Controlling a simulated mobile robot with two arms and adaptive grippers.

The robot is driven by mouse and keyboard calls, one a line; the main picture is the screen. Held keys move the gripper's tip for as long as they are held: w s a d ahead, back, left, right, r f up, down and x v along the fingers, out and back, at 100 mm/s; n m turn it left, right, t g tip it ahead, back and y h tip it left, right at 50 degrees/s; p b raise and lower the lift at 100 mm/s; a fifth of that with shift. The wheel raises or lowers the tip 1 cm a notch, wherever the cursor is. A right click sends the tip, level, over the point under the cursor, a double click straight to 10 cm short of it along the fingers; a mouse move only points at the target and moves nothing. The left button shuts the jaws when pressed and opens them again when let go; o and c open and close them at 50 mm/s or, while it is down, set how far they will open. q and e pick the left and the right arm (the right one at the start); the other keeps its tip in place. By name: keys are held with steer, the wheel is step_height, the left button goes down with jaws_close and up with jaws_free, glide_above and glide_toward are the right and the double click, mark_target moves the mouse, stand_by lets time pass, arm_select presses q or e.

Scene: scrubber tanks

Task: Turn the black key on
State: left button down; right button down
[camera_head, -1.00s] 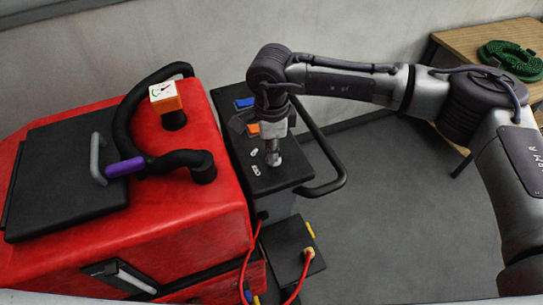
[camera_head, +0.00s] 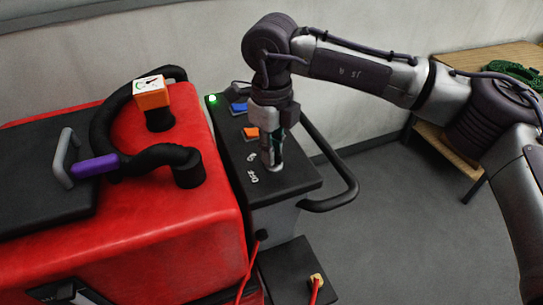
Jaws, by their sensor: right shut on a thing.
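The black control panel (camera_head: 291,178) sits beside the red scrubber body. My right gripper (camera_head: 272,168) points down onto the panel's right part and is shut, with its fingertips at the panel surface. The black key is hidden between or behind the fingers, so its angle cannot be seen. White markings (camera_head: 253,177) lie on the panel just left of the fingertips. A green light (camera_head: 212,98) glows at the panel's far left corner. My left gripper is not in view.
A blue switch (camera_head: 238,108) and an orange switch (camera_head: 250,133) are on the panel. A black handle bar (camera_head: 345,190) curves around its right side. The red scrubber (camera_head: 207,225) with a purple-gripped lever (camera_head: 95,166) fills the left. A wooden table (camera_head: 470,62) stands at the back right.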

steer(key=shift+m, duration=0.4)
steer(key=c, duration=1.2)
jaws_free()
step_height(320, 180, up, 12)
steer(key=shift+r, duration=0.1)
